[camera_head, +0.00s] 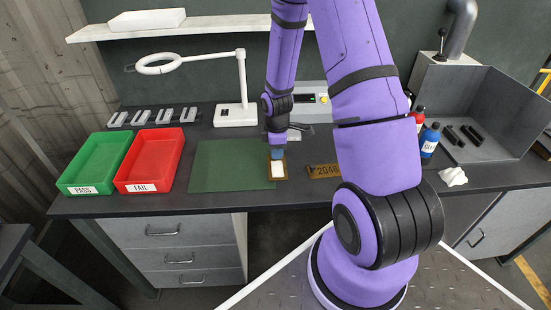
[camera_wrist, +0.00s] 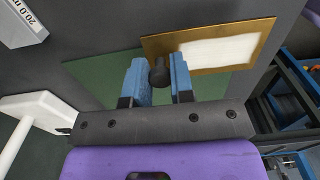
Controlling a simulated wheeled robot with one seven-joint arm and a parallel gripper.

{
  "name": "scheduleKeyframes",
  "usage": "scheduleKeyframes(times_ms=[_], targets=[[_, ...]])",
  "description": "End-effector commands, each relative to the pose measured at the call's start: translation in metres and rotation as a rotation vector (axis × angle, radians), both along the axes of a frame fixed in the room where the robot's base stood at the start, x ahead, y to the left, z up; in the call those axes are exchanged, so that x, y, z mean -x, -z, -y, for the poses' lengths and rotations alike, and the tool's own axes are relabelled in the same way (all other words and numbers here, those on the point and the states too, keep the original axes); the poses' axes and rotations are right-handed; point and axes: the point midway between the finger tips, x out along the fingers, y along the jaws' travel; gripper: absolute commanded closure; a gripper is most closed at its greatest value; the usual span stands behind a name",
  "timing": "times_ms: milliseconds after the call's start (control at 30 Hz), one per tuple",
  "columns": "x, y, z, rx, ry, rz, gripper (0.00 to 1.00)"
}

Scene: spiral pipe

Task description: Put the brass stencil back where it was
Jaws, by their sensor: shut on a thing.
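My gripper (camera_head: 278,152) is low over the bench at the right edge of the green mat. In the wrist view its blue fingers (camera_wrist: 159,80) are shut on a dark round knob (camera_wrist: 158,70). A brass-edged plate with a white middle (camera_wrist: 250,49) lies just beyond the knob. I cannot tell whether they are joined. That plate shows below my gripper in the head view (camera_head: 278,170), over the mat's edge. A brass plate with dark figures like "2046" (camera_head: 323,171), which looks like the stencil, lies to its right, apart from my gripper.
The green mat (camera_head: 225,165) has clear room. Left of it stand a red FAIL tray (camera_head: 148,187) and a green tray (camera_head: 82,190). A white lamp (camera_head: 235,116) stands behind. Bottles (camera_head: 429,140), a white cloth (camera_head: 453,177) and a grey booth (camera_head: 490,100) are at right.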

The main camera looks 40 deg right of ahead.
Motion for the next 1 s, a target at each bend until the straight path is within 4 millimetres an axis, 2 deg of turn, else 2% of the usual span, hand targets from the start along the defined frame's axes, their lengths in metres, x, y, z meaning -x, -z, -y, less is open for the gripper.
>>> scheduleKeyframes(times_ms=[167,433,800,833,900,1000], targets=[[-0.002,0.005,-0.004,0.0,0.0,-0.001,1.0],[-0.002,0.034,-0.004,0.0,0.0,-0.001,1.0],[-0.002,0.038,-0.003,0.0,0.0,0.0,1.0],[-0.002,0.037,-0.003,0.0,0.0,0.0,0.71],[-0.002,0.037,-0.003,0.0,0.0,0.0,0.55],[-0.002,0.037,-0.003,0.0,0.0,0.0,0.52]])
